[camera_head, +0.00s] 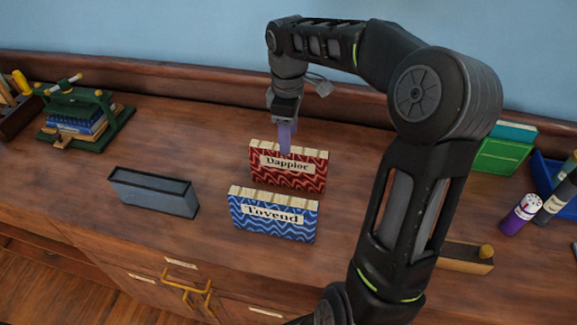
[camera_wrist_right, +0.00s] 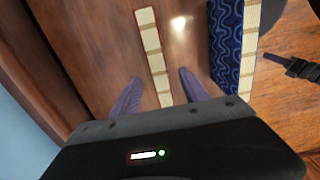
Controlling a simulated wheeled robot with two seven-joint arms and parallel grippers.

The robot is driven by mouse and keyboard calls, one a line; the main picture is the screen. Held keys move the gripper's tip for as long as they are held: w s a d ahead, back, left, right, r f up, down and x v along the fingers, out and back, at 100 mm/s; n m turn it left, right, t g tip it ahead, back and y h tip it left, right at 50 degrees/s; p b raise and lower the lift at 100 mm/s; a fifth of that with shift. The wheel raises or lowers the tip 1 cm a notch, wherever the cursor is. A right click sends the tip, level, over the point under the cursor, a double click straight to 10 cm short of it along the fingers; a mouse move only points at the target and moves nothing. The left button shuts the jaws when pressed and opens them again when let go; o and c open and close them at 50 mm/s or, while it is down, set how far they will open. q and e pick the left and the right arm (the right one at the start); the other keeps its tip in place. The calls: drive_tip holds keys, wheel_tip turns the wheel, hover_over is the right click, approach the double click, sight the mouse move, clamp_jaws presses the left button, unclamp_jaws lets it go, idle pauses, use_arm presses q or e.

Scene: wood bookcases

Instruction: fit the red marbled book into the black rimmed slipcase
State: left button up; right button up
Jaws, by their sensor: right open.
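The red marbled book (camera_head: 288,176), with a label reading "Dappior", stands upright on the wooden counter. In the right wrist view only its pale top edge (camera_wrist_right: 152,50) and a thin red border show. The slipcase (camera_head: 154,192), grey-blue with a black rim, stands to its left with its opening facing up. My right gripper (camera_head: 285,138) points down at the red book's top edge. In the wrist view its purple fingers (camera_wrist_right: 158,92) are apart, one on each side of the book's line, with visible gaps.
A blue marbled book (camera_head: 273,215) labelled "Tovend" stands just in front of the red one. A green press (camera_head: 88,118) holding blue books is at the back left. Counter between press and slipcase is clear.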

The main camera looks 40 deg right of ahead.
sight(289, 167)
drive_tip(key=shift+f+p, duration=0.55)
drive_tip(key=shift+f, duration=2.05)
drive_tip(key=shift+c, duration=0.2)
clamp_jaws()
